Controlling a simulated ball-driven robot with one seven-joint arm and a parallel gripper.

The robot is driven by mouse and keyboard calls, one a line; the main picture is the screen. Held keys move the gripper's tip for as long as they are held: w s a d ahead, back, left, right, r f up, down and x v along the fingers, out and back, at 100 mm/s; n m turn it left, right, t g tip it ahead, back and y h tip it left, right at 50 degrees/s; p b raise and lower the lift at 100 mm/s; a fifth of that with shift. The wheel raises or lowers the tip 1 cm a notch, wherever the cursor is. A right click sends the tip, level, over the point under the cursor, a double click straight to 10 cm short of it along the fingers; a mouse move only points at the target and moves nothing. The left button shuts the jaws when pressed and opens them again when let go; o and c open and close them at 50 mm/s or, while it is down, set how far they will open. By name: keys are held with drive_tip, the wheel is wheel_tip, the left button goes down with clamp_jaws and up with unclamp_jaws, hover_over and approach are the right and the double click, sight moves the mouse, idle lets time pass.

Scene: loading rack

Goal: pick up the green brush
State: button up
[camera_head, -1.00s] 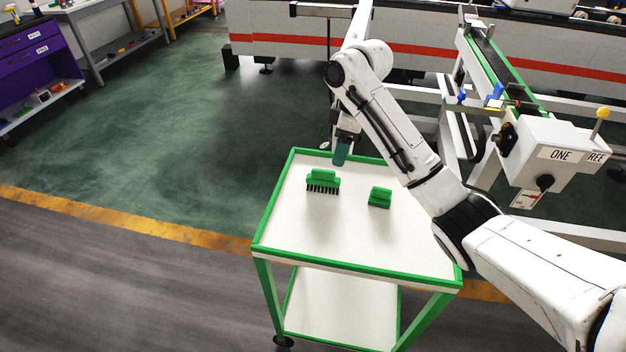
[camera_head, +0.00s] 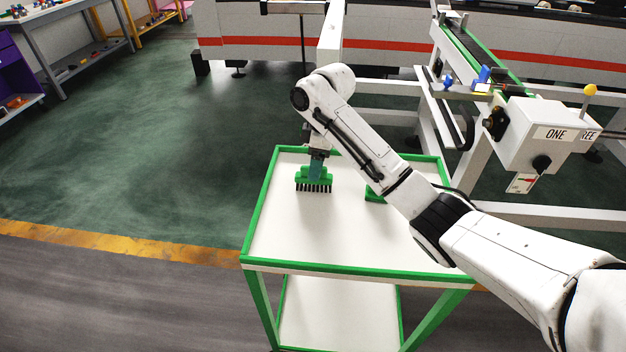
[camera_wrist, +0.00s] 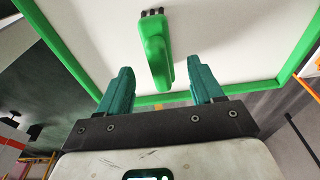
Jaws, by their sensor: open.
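The green brush (camera_head: 314,182), with dark bristles facing down, stands on the white top of the green-edged cart (camera_head: 300,233). In the wrist view the brush (camera_wrist: 155,45) shows from above, roughly in line with the gap between my fingers and a little beyond their tips. My gripper (camera_head: 317,165) is above and partly in front of the brush in the head view, hiding part of its handle. I cannot tell whether a finger touches the brush.
A second green object (camera_head: 373,195) lies on the cart top to the right, partly hidden by my arm. The front of the cart top is clear. A conveyor with a white box (camera_head: 543,135) stands to the right. Open floor lies to the left.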

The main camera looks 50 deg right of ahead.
drive_tip(key=shift+w+a+f+p, duration=0.15)
drive_tip(key=shift+w+f+p, duration=0.05)
drive_tip(key=shift+f, duration=1.25)
drive_tip(key=shift+w+a+f+p, duration=0.1)
drive_tip(key=shift+w+f+p, duration=0.05)
drive_tip(key=shift+f, duration=1.25)
drive_tip(key=shift+c, duration=0.4)
drive_tip(key=c, duration=1)
drive_tip(key=shift+r, duration=0.1)
